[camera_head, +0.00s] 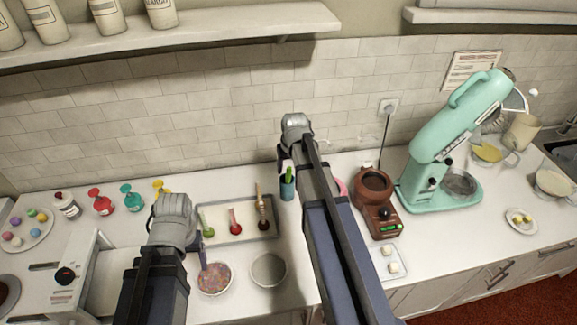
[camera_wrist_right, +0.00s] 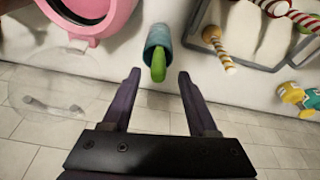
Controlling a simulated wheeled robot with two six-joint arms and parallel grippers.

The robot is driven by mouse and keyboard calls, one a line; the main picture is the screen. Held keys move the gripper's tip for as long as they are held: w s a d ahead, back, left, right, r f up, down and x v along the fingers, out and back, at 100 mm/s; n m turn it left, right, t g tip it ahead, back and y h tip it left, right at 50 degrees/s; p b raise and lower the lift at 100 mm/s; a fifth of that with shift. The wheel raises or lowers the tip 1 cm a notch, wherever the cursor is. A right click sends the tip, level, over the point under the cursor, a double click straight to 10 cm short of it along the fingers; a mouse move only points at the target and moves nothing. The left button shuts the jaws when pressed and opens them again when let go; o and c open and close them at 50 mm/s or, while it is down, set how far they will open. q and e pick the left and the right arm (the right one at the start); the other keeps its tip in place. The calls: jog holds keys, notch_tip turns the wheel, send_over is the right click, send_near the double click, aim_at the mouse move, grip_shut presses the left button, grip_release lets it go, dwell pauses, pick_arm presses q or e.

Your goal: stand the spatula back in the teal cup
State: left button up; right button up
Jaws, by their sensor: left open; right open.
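The teal cup (camera_head: 287,190) stands on the counter right of the tray, and it also shows in the right wrist view (camera_wrist_right: 154,36). A green piece that looks like the spatula (camera_head: 289,174) sticks up out of the cup; its green end (camera_wrist_right: 158,68) points toward my right gripper. My right gripper (camera_wrist_right: 159,82) is open, its fingers apart on either side of the green end and not touching it. In the head view my right gripper (camera_head: 283,162) is above the cup, partly hidden by its arm. My left gripper (camera_head: 202,252) is open beside the sprinkle bowl.
A sprinkle bowl (camera_head: 215,279) and a pale empty bowl (camera_head: 268,270) stand in front. A pink object (camera_wrist_right: 95,22) is close to the cup. A brown melting pot (camera_head: 376,200) and a teal mixer (camera_head: 440,140) stand to the right.

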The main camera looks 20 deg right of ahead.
jog(key=shift+r, duration=0.15)
jog(key=p+v, duration=0.7)
jog(key=shift+r+p, duration=0.2)
jog(key=shift+p, duration=0.1)
jog(key=shift+s, duration=0.25)
dwell(0.8)
